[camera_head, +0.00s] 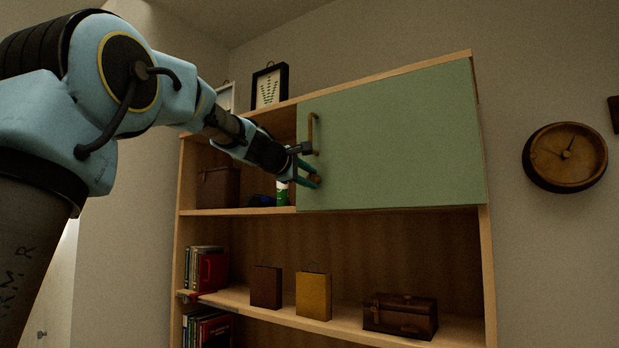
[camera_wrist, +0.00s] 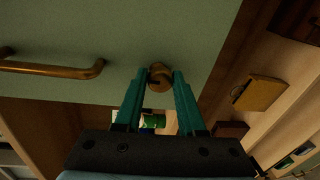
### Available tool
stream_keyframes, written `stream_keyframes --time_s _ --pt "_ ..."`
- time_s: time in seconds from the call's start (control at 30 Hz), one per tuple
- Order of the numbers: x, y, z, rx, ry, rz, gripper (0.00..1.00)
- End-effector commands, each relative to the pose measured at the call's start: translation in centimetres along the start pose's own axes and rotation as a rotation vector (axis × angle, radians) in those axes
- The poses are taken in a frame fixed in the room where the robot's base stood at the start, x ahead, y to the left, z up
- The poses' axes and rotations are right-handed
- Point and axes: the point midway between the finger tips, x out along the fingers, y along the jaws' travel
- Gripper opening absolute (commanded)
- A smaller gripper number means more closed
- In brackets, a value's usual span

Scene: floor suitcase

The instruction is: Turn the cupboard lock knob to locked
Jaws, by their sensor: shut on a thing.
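The cupboard has a pale green door (camera_head: 400,140) that sits closed at the upper right of the wooden shelf unit. The lock knob is a small round brass-brown piece on the door's lower left; it shows in the wrist view (camera_wrist: 160,75) and in the head view (camera_head: 315,179). A dark slot or mark crosses its face; I cannot tell whether this means locked or unlocked. My gripper (camera_head: 308,177) has its teal fingers on either side of the knob, shut on it. In the wrist view the fingertips (camera_wrist: 161,74) touch the knob's sides.
A brass bar handle (camera_head: 311,134) stands out from the door just above the knob. The open compartment left of the door holds a brown box (camera_head: 219,187) and a green item (camera_head: 282,192). Bags, a chest (camera_head: 400,315) and books fill lower shelves.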

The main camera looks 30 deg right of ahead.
Motion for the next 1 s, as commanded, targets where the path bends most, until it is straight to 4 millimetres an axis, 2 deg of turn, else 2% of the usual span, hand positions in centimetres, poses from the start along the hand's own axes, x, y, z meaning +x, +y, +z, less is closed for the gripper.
stream_keyframes --time_s 0.6,0.63,0.9,1.0 --pt "0.01 -0.06 -0.09 -0.044 -0.005 -0.002 0.0" --pt "0.01 -0.07 -0.09 -0.044 -0.005 -0.002 0.4" --pt "0.0 -0.03 -0.06 -0.043 -0.006 -0.002 0.69" --pt "0.0 -0.02 -0.05 -0.043 -0.006 -0.001 0.69"
